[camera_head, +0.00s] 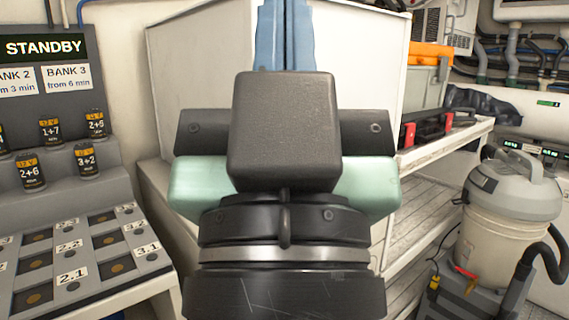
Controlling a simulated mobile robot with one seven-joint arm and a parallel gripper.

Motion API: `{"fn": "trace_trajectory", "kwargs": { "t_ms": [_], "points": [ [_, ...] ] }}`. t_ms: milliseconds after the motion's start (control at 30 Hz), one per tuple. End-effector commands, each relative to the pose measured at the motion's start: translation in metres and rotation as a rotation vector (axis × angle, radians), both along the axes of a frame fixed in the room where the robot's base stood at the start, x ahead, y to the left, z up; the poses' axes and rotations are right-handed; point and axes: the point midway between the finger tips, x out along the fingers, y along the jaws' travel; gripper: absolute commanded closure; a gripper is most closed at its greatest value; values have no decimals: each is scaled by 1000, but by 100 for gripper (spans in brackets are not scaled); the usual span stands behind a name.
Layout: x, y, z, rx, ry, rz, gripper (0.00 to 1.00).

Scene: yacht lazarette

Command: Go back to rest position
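My gripper (285,40) is in the middle of the head view, seen from behind and pointing away toward a white box-like cabinet. Its dark wrist body hides most of it. Two blue finger-like parts show at the top, close side by side. The fingertips run out of the picture at the top, so I cannot tell whether they are open, shut or holding something.
A grey battery rack (70,180) with several labelled cells and a STANDBY display (45,47) stands at left. The white cabinet (190,75) is close ahead. A shelf (440,145) and a grey-lidded vacuum (510,205) with a black hose stand at right.

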Motion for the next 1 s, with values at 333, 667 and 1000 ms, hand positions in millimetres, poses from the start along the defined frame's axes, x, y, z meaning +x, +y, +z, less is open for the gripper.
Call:
{"fn": "trace_trajectory", "kwargs": {
  "t_ms": [333, 667, 1000],
  "points": [
    [1, 0, 125, -3, 1, 0, 100],
    [1, 1, 228, -3, 1, 1, 100],
    [1, 1, 320, -3, 2, 1, 100]
  ]
}}
